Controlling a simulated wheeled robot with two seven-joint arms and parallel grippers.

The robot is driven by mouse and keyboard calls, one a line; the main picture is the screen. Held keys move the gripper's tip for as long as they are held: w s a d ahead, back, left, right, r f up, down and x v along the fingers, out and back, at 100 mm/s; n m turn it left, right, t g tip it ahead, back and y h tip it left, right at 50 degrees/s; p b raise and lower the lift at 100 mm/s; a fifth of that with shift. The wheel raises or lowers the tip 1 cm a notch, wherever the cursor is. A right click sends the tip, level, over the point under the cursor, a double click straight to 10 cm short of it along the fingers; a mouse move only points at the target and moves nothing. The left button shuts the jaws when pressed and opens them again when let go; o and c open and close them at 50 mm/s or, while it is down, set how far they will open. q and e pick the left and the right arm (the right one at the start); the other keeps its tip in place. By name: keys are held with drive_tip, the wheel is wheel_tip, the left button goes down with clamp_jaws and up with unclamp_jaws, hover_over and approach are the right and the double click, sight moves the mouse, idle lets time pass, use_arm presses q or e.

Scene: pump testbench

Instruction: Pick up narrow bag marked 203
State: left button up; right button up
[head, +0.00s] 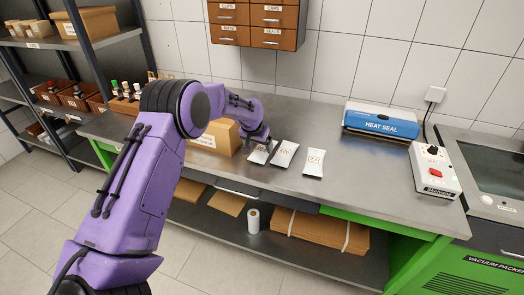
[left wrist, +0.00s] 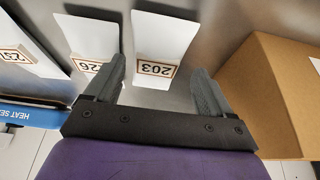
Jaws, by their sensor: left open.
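The narrow white bag marked 203 (left wrist: 163,38) lies on the steel bench, closest to the cardboard box. In the head view it is the leftmost of three white bags (head: 260,155), partly covered by my left gripper (head: 259,139). In the left wrist view my left gripper (left wrist: 158,66) is open, its fingers on either side of the bag's labelled end. Nothing is held. I cannot tell how far above the bench the fingers are. My right gripper is not in view.
A middle bag (head: 285,154) lies close beside it; the left finger overlaps its edge in the wrist view. A third bag (head: 314,162) lies farther right. A cardboard box (head: 222,139) stands left. The heat sealer box (head: 381,121) is at the back right.

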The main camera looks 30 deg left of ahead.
sight(261, 151)
use_arm(q)
drive_tip(key=x, duration=0.3)
drive_tip(key=shift+w+f+p, duration=0.15)
drive_tip(key=shift+f+p, duration=0.1)
drive_tip(key=shift+p, duration=0.05)
drive_tip(key=shift+d, duration=0.1)
drive_tip(key=c, duration=1)
drive_tip(key=shift+o, duration=0.3)
drive_tip(key=shift+r, duration=0.1)
